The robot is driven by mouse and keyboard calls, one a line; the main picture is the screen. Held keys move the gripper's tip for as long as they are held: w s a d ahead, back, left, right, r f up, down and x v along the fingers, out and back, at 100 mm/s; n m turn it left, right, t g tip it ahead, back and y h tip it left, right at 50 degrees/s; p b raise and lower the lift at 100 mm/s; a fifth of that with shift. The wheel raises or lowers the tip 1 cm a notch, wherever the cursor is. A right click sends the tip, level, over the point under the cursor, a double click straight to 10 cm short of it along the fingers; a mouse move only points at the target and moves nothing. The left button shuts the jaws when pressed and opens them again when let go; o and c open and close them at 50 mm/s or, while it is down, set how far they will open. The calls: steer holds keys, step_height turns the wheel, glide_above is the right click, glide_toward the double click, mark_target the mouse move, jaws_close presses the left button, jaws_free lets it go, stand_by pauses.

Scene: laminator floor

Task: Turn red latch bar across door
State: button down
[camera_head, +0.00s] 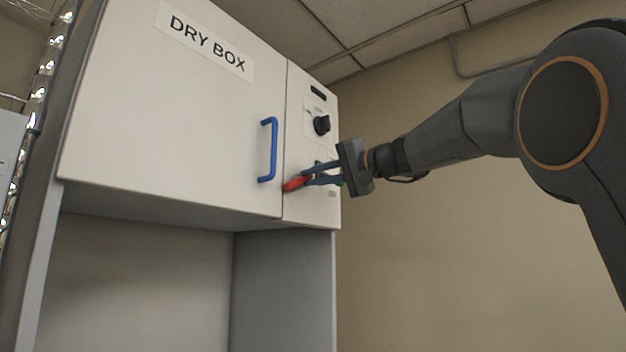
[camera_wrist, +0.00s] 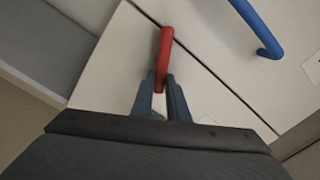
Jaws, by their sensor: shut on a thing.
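The red latch bar (camera_head: 296,184) is on the front of the dry box, low and close to the seam between the door (camera_head: 170,110) and the narrow control panel (camera_head: 305,205). My gripper (camera_head: 307,176) comes in from the right and is shut on the bar. In the wrist view the red bar (camera_wrist: 164,60) stands out between the two fingers (camera_wrist: 161,88), its far end beside the seam. The blue door handle (camera_head: 270,150) is up and to the left of the bar. The door is closed. The fingers and gripper body hide part of the bar and its pivot.
A black knob (camera_head: 321,124) and a small dark display (camera_head: 318,93) sit on the panel above my gripper. The blue handle (camera_wrist: 258,30) is close by in the wrist view. Below the cabinet is an open bay (camera_head: 140,285).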

steer(key=m, duration=0.3)
steer(key=f+m, duration=0.1)
steer(key=m, duration=0.1)
steer(key=shift+w+d+f+m, duration=0.1)
steer(key=shift+w+f+m, duration=0.1)
steer(key=shift+m, duration=0.2)
steer(key=shift+f, duration=0.1)
stand_by(0.3)
steer(key=c, duration=1.7)
jaws_free()
steer(key=shift+s, duration=0.1)
steer(key=b+v, duration=0.2)
steer(key=v, duration=0.5)
steer(key=shift+s+d+b, duration=0.25)
steer(key=shift+d+b, duration=0.1)
